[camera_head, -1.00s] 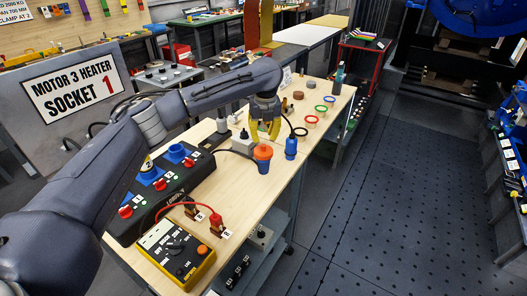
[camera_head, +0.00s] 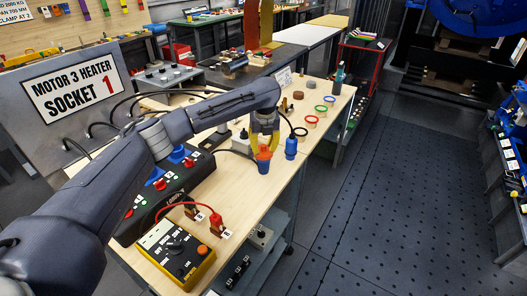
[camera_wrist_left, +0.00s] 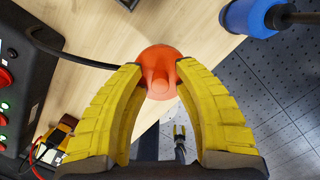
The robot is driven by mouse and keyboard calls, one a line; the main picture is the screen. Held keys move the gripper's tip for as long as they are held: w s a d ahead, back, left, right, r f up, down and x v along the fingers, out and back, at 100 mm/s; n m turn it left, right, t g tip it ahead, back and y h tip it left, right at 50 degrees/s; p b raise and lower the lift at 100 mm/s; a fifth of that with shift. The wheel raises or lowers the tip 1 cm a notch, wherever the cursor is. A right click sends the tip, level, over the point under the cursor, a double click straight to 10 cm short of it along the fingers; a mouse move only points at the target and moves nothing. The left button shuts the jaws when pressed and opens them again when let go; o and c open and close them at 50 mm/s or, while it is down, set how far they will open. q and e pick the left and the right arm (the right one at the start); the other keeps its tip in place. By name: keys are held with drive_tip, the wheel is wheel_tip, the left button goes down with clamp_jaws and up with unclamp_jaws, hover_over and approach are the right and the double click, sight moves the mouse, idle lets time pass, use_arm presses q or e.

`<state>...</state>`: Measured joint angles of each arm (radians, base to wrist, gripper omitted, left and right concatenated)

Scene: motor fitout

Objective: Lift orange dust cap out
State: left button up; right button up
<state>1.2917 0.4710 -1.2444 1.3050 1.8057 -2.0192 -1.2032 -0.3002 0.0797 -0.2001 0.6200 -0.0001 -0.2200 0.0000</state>
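The orange dust cap (camera_head: 264,153) sits on top of a blue connector (camera_head: 263,166) that stands upright at the table's right edge. My left gripper (camera_head: 265,146) is above it, pointing down. In the left wrist view the orange cap (camera_wrist_left: 160,84) lies between the two yellow fingertips of my left gripper (camera_wrist_left: 159,68). The fingers are spread to about the cap's width. I cannot tell if they touch it. The blue connector is hidden below the cap in that view.
A second blue connector (camera_head: 291,147) with a black cable stands close to the right of the cap. A black socket box (camera_head: 165,200) and a yellow-edged tester (camera_head: 176,250) lie to the left and front. Coloured rings (camera_head: 321,108) lie farther back.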

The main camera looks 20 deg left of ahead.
sight(264, 145)
use_arm(q)
clamp_jaws()
drive_tip(key=shift+r, duration=0.15)
idle(0.4)
wheel_tip(264, 145, up, 20)
idle(0.5)
idle(0.4)
